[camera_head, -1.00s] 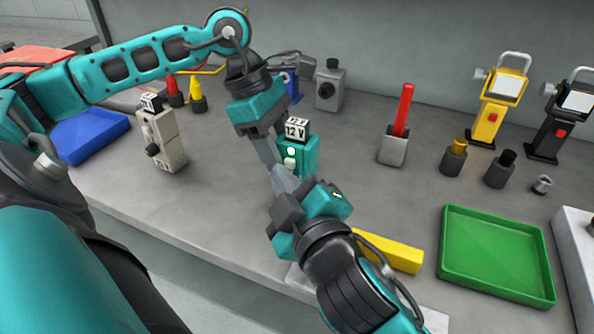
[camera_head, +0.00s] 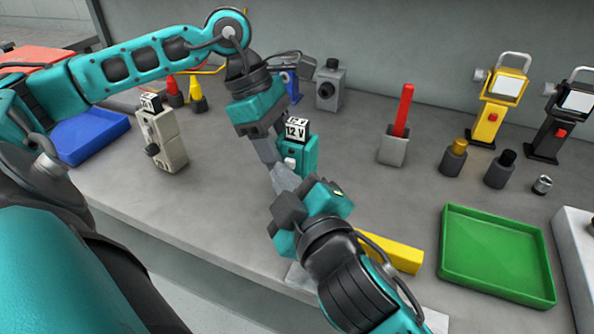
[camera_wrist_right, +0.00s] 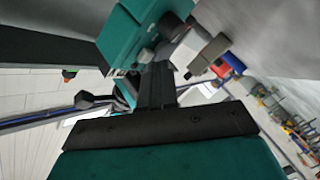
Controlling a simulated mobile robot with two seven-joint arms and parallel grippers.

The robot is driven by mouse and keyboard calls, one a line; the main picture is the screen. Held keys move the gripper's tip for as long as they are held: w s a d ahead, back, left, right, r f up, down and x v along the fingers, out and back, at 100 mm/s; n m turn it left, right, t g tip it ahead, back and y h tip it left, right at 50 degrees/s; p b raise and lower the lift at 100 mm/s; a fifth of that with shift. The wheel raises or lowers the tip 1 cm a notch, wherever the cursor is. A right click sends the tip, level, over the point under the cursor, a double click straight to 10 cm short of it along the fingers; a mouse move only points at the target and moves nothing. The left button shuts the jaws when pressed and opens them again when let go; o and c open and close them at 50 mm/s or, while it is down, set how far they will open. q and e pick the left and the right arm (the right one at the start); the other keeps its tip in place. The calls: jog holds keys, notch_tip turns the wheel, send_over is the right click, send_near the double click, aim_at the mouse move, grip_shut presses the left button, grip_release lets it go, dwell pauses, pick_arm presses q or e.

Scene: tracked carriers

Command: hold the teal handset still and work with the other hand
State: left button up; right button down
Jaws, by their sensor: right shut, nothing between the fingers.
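The teal handset (camera_head: 310,157) stands upright at the middle of the table, with a "12 V" block on top and a pale knob low on its front. My left gripper (camera_head: 272,147) is at its left side and looks shut on it; the far finger is partly hidden. My right gripper (camera_head: 282,174) is shut and empty, its tips just in front of the handset's lower front; I cannot tell if they touch. In the right wrist view the closed fingers (camera_wrist_right: 155,85) point up at the teal handset (camera_wrist_right: 122,42).
A beige handset (camera_head: 165,141) and a blue tray (camera_head: 90,136) stand at left. A yellow bar (camera_head: 395,253) lies behind my right wrist. A green tray (camera_head: 497,255), a grey holder with a red stick (camera_head: 394,150) and yellow and black lamps are at right. The table between is clear.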

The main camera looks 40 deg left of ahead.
jog(key=shift+s, duration=0.2)
jog(key=s+d, duration=0.2)
jog(key=s, duration=0.3)
jog(key=shift+s, duration=0.35)
dwell(0.5)
pick_arm(q)
jog(key=o, duration=1.2)
jog(key=shift+o, duration=0.2)
jog(key=v, duration=1.2)
